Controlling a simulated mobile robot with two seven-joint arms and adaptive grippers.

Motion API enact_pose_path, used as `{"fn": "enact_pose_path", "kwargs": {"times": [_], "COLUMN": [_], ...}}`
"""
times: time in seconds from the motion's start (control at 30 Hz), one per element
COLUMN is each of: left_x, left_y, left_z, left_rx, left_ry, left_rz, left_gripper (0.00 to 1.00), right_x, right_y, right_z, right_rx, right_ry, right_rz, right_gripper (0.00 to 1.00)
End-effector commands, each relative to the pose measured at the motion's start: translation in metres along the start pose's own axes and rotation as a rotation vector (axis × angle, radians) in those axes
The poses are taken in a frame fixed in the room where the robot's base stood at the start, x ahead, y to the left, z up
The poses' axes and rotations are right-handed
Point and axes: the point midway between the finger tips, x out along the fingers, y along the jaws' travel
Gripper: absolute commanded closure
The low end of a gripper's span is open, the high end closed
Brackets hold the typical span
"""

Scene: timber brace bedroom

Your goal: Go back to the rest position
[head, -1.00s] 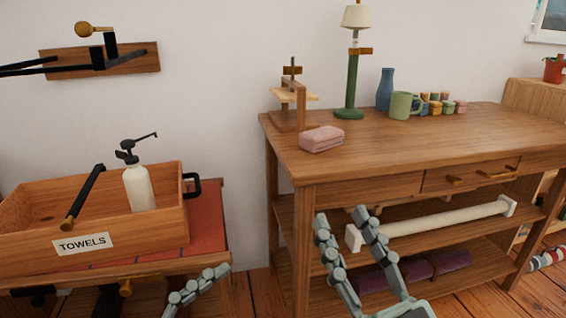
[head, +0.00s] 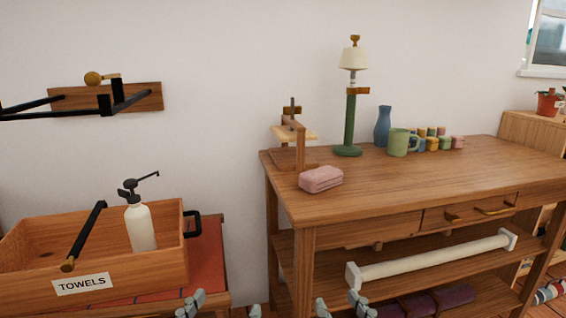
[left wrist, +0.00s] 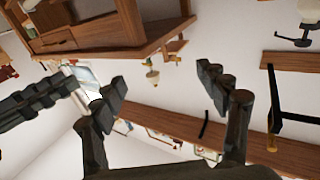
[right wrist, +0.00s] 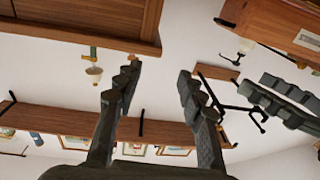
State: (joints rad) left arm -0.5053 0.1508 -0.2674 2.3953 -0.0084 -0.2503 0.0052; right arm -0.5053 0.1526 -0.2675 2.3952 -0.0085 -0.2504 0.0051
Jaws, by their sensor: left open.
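My left gripper (head: 222,307) shows only its fingertips at the bottom edge of the head view, in front of the towel crate's stand. In the left wrist view its two fingers (left wrist: 170,88) are apart with nothing between them. My right gripper (head: 341,306) also shows only fingertips at the bottom edge, in front of the wooden workbench (head: 420,185). In the right wrist view its fingers (right wrist: 158,80) are apart and empty. Both wrist views look past the fingers at the walls, with the room tilted or upside down. The rest of both arms is mostly hidden in the head view.
A wooden crate labelled TOWELS (head: 30,285) holds a white pump bottle (head: 140,228) at the left. A black wall rack (head: 105,100) hangs above the crate.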

Motion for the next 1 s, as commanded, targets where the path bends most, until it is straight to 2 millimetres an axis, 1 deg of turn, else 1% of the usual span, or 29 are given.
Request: {"fn": "enact_pose_path", "kwargs": {"times": [0.07, 0.13, 0.17, 0.2, 0.23, 0.27, 0.3, 0.37, 0.4, 0.5, 0.6, 0.63, 1.0], "left_x": [0.001, -0.004, -0.008, -0.015, -0.023, -0.033, -0.048, -0.076, -0.095, -0.140, -0.174, -0.181, -0.181], "left_y": [-0.012, -0.024, -0.030, -0.039, -0.047, -0.055, -0.067, -0.083, -0.092, -0.111, -0.121, -0.123, -0.123], "left_z": [0.029, 0.061, 0.075, 0.097, 0.114, 0.131, 0.153, 0.183, 0.199, 0.228, 0.243, 0.246, 0.246], "left_rx": [0.016, 0.028, 0.033, 0.039, 0.043, 0.047, 0.050, 0.050, 0.048, 0.038, 0.027, 0.024, 0.024], "left_ry": [-0.133, -0.264, -0.328, -0.421, -0.498, -0.578, -0.686, -0.846, -0.942, -1.144, -1.281, -1.309, -1.309], "left_rz": [-0.020, -0.040, -0.051, -0.067, -0.082, -0.097, -0.119, -0.151, -0.172, -0.216, -0.247, -0.253, -0.253], "left_gripper": [0.26, 0.26, 0.26, 0.26, 0.26, 0.26, 0.26, 0.26, 0.26, 0.26, 0.26, 0.26, 0.26], "right_x": [0.001, -0.004, -0.008, -0.015, -0.023, -0.033, -0.048, -0.076, -0.095, -0.140, -0.174, -0.181, -0.181], "right_y": [0.012, 0.024, 0.030, 0.039, 0.047, 0.055, 0.067, 0.083, 0.092, 0.110, 0.121, 0.123, 0.123], "right_z": [0.028, 0.060, 0.075, 0.097, 0.114, 0.131, 0.153, 0.183, 0.199, 0.228, 0.243, 0.246, 0.246], "right_rx": [-0.015, -0.027, -0.032, -0.038, -0.042, -0.045, -0.048, -0.048, -0.046, -0.036, -0.025, -0.023, -0.023], "right_ry": [-0.133, -0.264, -0.328, -0.421, -0.497, -0.577, -0.686, -0.845, -0.941, -1.143, -1.281, -1.308, -1.308], "right_rz": [0.020, 0.040, 0.051, 0.067, 0.082, 0.097, 0.119, 0.152, 0.172, 0.216, 0.247, 0.253, 0.253], "right_gripper": [0.60, 0.60, 0.60, 0.60, 0.60, 0.60, 0.60, 0.60, 0.60, 0.60, 0.60, 0.60, 0.60]}}
